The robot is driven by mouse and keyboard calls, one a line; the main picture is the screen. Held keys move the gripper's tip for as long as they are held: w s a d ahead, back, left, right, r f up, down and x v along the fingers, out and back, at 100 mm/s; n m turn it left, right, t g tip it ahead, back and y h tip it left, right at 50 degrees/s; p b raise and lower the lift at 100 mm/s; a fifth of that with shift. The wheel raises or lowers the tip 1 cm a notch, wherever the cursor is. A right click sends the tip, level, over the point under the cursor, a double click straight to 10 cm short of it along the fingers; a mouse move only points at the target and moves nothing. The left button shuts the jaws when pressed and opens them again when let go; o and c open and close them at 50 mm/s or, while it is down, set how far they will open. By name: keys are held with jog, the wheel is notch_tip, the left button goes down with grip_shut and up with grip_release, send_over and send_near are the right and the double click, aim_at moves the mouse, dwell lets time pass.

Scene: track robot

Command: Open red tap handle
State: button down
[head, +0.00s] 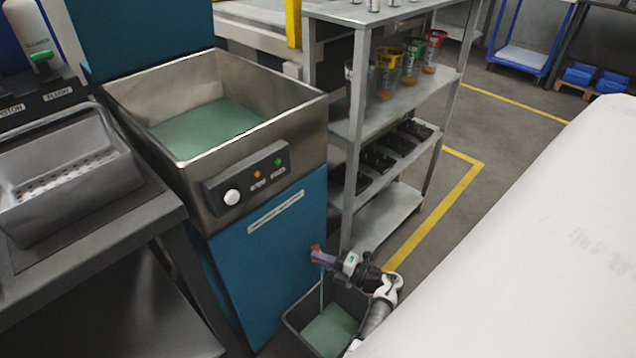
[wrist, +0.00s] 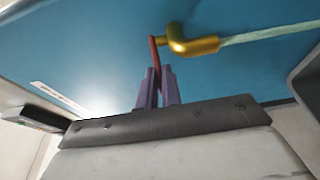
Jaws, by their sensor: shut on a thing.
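The red tap handle (wrist: 154,52) sticks out from the brass tap (wrist: 192,41) on the blue cabinet wall in the wrist view. The purple fingers of my gripper (wrist: 158,88) are shut on the handle's lower part. A pale green stream (wrist: 270,34) runs out of the tap's spout. In the head view my gripper (head: 318,254) is at the lower right of the blue cabinet (head: 265,265). There the fingers hide most of the tap, and the stream (head: 321,288) falls below them into a dark bin (head: 295,331) holding green liquid.
A steel basin (head: 310,105) with green liquid tops the cabinet, with a control panel (head: 248,180) on its front. A grey shelf rack (head: 345,125) stands close behind my arm. A large white surface (head: 540,230) fills the right side. Open floor lies behind the rack.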

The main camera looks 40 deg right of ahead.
jog(key=shift+d+f+n+g+y+b, duration=0.15)
jog(key=shift+n+g+y+b, duration=0.15)
jog(key=shift+n+y+b, duration=0.35)
jog(key=c, duration=1.6)
grip_release()
jog(key=shift+r, duration=0.2)
jog(key=shift+s, duration=0.15)
jog(key=b+v, duration=0.2)
jog(key=v, duration=1.1)
jog(key=shift+s+d+b, duration=0.25)
jog(key=shift+b, duration=0.15)
